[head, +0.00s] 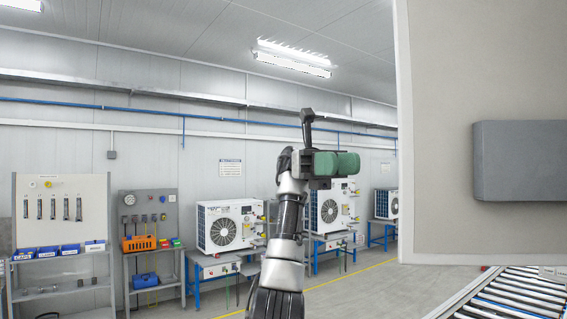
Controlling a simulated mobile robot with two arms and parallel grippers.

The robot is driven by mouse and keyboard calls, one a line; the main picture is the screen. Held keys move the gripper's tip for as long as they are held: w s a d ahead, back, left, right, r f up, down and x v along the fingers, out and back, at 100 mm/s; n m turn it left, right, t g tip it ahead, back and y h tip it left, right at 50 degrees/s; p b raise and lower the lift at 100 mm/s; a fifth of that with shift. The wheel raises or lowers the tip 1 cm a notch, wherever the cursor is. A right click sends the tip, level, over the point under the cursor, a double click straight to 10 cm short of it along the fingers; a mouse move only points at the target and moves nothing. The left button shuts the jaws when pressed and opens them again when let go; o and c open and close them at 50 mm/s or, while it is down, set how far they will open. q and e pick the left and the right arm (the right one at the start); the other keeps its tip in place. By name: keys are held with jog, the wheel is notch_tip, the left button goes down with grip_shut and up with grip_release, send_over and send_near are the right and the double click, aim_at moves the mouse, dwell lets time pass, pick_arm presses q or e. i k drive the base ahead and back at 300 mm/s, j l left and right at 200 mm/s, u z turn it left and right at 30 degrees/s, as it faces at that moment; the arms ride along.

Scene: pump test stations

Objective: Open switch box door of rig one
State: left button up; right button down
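A large beige panel (440,120) with a light edge fills the right side of the head view, close to me. A grey rounded block (520,160) sits on its face and runs out of the picture. I cannot tell whether this panel is the switch box door of rig one, and no label shows on it. My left gripper (337,163), with green finger pads, is raised in the middle of the view, left of the panel and apart from it in the picture. Its pads overlap in this view, so any gap is hidden. My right gripper is not in view.
White fan units (230,226) stand on blue-legged benches along the back wall. A gauge board (60,208) with blue bins and a tool stand (150,235) are at the left. A roller conveyor (515,295) lies below the panel. Floor (370,285) left of the conveyor is clear.

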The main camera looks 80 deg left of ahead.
aim_at(481, 85)
jog(key=k+l, duration=0.1)
jog(key=l, duration=0.3)
jog(key=k+l, duration=0.1)
jog(key=l, duration=0.35)
jog(key=k+l, duration=0.15)
jog(key=l, duration=0.25)
jog(key=k+l, duration=0.1)
jog(key=l, duration=0.35)
jog(key=k+l, duration=0.1)
jog(key=l, duration=0.3)
